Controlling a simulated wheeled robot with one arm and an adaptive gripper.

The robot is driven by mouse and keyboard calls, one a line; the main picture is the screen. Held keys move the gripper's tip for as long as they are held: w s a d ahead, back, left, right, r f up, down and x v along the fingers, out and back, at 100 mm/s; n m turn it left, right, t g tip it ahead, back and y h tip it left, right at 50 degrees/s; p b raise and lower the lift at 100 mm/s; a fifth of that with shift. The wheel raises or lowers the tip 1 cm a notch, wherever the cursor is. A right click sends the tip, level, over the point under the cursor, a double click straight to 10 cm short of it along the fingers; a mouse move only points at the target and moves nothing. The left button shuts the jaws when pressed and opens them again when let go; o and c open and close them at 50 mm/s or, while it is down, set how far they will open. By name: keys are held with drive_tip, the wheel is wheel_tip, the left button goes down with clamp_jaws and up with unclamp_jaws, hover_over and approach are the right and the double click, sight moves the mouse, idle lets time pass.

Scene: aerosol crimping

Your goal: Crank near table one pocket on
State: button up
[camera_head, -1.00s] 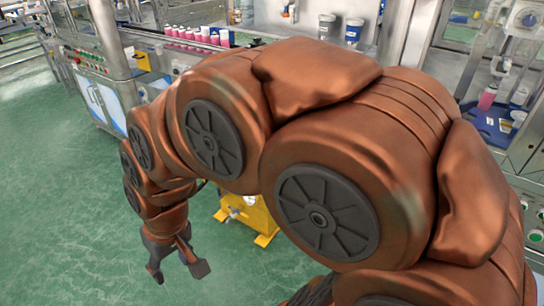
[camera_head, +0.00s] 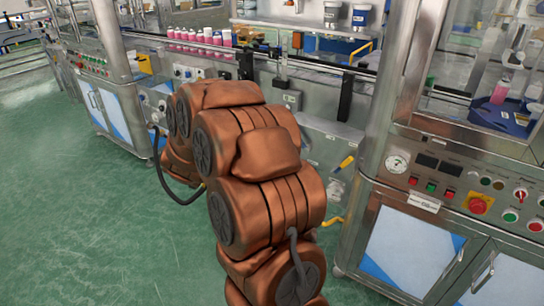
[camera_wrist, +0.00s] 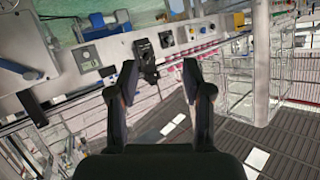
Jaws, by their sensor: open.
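In the head view a blue table (camera_head: 509,122) shows inside the right-hand machine, behind its frame, with a pink can (camera_head: 500,91) and a few pale containers on it. I cannot make out a crank for certain. A yellow-handled lever (camera_head: 346,162) sticks out low between the machines, just right of my arm. My gripper is hidden behind my arm in the head view. In the wrist view my gripper (camera_wrist: 164,80) is open, its two dark fingers apart with nothing between them. A dark fitting (camera_wrist: 145,58) on a machine front shows beyond the fingers.
The right-hand cabinet (camera_head: 420,250) carries a gauge, buttons and a red knob. A conveyor (camera_head: 300,62) with a row of pink cans (camera_head: 190,36) runs behind my arm. A yellow bent part (camera_head: 332,222) is near the floor. The green floor (camera_head: 90,220) at left is clear.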

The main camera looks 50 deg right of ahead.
drive_tip(key=s+d+f+m+g+h+b, duration=0.4)
drive_tip(key=s+d+g+h, duration=0.45)
drive_tip(key=s+d, duration=0.65)
drive_tip(key=shift+m+y, duration=0.35)
drive_tip(key=shift+m, duration=0.35)
drive_tip(key=shift+w+d+f, duration=0.1)
drive_tip(key=shift+w+d, duration=0.1)
drive_tip(key=shift+d, duration=1.5)
drive_tip(key=shift+w+d, duration=0.15)
drive_tip(key=shift+d, duration=1.5)
drive_tip(key=shift+w+d+f, duration=0.1)
drive_tip(key=shift+w+d, duration=0.1)
drive_tip(key=shift+d, duration=1.5)
clamp_jaws()
